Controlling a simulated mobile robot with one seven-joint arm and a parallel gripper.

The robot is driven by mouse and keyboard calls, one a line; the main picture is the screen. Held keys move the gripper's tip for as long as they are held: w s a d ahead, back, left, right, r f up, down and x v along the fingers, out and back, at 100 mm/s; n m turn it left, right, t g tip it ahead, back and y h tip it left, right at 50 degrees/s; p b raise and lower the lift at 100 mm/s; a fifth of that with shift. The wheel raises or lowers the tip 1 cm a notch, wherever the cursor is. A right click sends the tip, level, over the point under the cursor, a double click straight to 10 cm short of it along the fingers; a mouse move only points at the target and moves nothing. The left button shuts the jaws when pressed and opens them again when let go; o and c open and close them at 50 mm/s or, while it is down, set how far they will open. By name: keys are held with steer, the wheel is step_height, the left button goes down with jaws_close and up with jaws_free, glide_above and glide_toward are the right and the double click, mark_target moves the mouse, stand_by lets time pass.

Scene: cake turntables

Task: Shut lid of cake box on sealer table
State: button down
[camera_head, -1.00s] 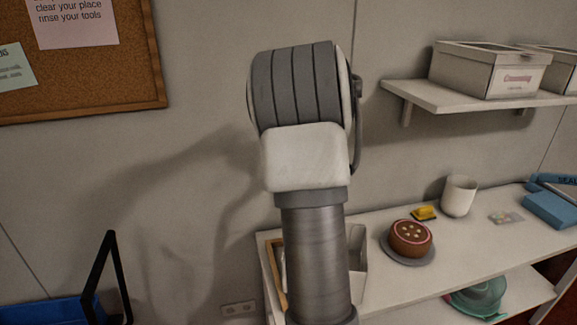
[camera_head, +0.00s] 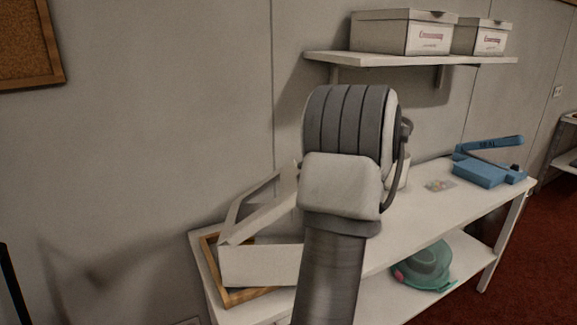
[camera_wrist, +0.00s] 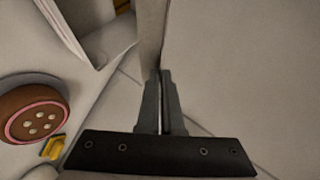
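The white cake box (camera_head: 262,266) stands on the left end of the sealer table (camera_head: 408,232). Its windowed lid (camera_head: 238,214) is open, tilted up and leaning back toward the wall. My arm hides the box's right part and my gripper in the head view. In the wrist view my gripper (camera_wrist: 161,74) has its fingers together, with nothing clearly held between them. A pale upright strip rises just beyond the fingertips; I cannot tell whether it is the lid's edge or whether they touch. White box walls (camera_wrist: 88,45) show at upper left.
A wooden tray (camera_head: 210,262) lies under the box. A brown cake (camera_wrist: 38,114) and a yellow item (camera_wrist: 52,148) are beside it. The blue sealer (camera_head: 482,172) stands at the right end. A shelf (camera_head: 330,58) with boxes hangs above. A green item (camera_head: 424,266) is below.

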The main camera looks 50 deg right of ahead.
steer(key=s+f+m+t+b, duration=0.1)
steer(key=f+t+b, duration=0.1)
steer(key=f, duration=0.3)
steer(key=s+d+f+m+t+b, duration=0.1)
steer(key=s+f+t+b, duration=0.1)
steer(key=f+b, duration=0.3)
steer(key=s+f+m+t+y+b, duration=0.1)
steer(key=s+f+b, duration=0.1)
steer(key=f, duration=0.4)
steer(key=shift+s+d+t+b, duration=0.25)
steer(key=shift+d+t+b, duration=0.15)
steer(key=shift+b, duration=0.25)
steer(key=c, duration=1.1)
jaws_free()
steer(key=shift+o, duration=0.2)
steer(key=s+d+r+p, duration=0.1)
steer(key=s+d+p, duration=0.1)
steer(key=s, duration=1.5)
steer(key=shift+d+p, duration=0.2)
steer(key=shift+p, duration=0.5)
steer(key=shift+r, duration=0.1)
